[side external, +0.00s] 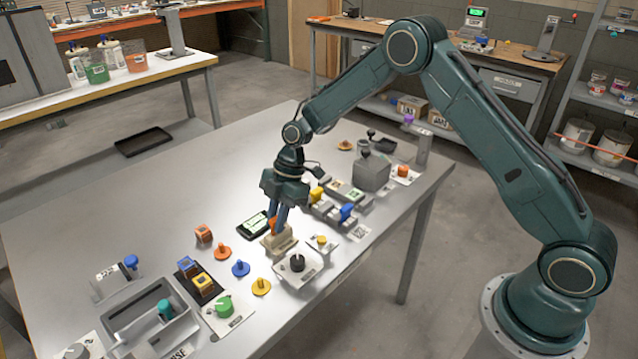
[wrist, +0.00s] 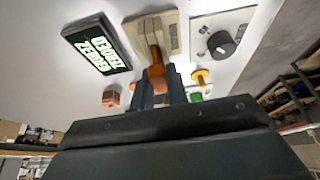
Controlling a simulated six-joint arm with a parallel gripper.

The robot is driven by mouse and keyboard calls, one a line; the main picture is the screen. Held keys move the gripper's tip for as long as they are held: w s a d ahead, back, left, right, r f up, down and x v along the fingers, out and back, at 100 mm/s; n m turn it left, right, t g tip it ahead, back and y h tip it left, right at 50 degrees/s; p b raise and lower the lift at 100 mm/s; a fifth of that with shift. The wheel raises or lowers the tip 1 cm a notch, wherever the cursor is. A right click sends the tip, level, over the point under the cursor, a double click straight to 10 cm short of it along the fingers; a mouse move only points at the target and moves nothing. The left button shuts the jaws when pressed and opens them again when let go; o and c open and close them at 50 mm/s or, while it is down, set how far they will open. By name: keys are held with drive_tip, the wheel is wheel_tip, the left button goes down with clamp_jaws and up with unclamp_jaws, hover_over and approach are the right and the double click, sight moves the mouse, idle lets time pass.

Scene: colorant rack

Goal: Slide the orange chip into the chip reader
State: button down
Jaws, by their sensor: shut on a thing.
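The orange chip (wrist: 156,74) is held between the two fingers of my gripper (wrist: 158,76). In the side view, a little orange of it shows beside my gripper (side external: 279,228). The chip reader looks like a beige block (side external: 280,243) standing on the table directly below the fingers. In the wrist view, the beige reader (wrist: 143,36) lies just beyond the chip, and the chip's far end overlaps it. I cannot tell whether the chip's lower edge is in the slot or only over it; the fingers hide part of it.
A black device with a green-lit screen (side external: 253,225) lies just left of the reader. A plate with a black knob (side external: 297,264) is close in front. A yellow-knobbed plate (side external: 321,241), blue peg (side external: 240,268) and orange peg (side external: 222,251) stand nearby.

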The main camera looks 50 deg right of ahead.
drive_tip(key=shift+f, duration=0.4)
drive_tip(key=c, duration=1.3)
unclamp_jaws()
drive_tip(key=v, duration=1.3)
drive_tip(key=shift+d+r, duration=0.15)
drive_tip(key=shift+r, duration=0.2)
drive_tip(key=shift+r, duration=0.1)
